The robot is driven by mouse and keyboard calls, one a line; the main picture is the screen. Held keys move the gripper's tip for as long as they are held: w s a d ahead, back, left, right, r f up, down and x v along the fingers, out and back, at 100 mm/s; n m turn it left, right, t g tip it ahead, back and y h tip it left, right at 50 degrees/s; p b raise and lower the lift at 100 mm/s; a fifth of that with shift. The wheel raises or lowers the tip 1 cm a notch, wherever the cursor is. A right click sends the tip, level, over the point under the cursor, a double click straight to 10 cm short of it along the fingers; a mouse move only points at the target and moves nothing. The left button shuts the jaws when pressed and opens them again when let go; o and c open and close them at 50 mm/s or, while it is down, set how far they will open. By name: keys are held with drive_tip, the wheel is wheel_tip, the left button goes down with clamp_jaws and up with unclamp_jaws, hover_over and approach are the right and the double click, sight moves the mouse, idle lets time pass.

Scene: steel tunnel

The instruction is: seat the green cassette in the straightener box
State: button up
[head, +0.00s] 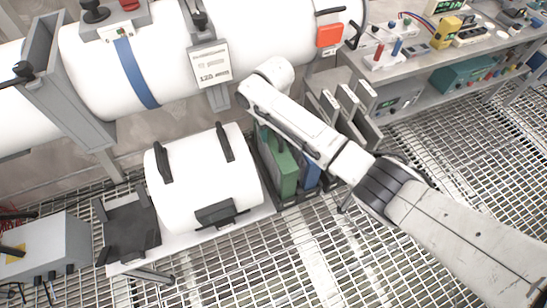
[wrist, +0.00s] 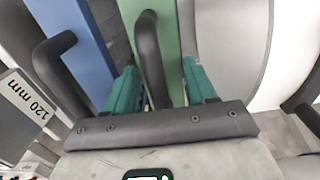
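The green cassette (head: 282,169) stands upright in a dark rack, between the white drum and the blue cassette (head: 311,173). My arm partly hides both cassettes in the head view. In the wrist view the green cassette (wrist: 173,35) has a black bar handle (wrist: 147,50). My gripper (wrist: 160,82) is open at this handle, with a teal finger on either side and green showing in the gap. A grey open box with upright plates (head: 352,102) stands behind my arm; I cannot tell for sure whether it is the straightener box.
A white drum with black handles (head: 203,183) stands close left of the green cassette. In the wrist view the blue cassette (wrist: 72,30) and its handle lie close left. A white pipe (head: 160,60) runs behind. A bench with instruments (head: 425,60) is at the right. The grating floor in front is clear.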

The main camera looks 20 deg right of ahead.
clamp_jaws()
idle(0.3)
drive_tip(key=shift+w+r, duration=0.1)
drive_tip(key=shift+r, duration=0.05)
idle(0.3)
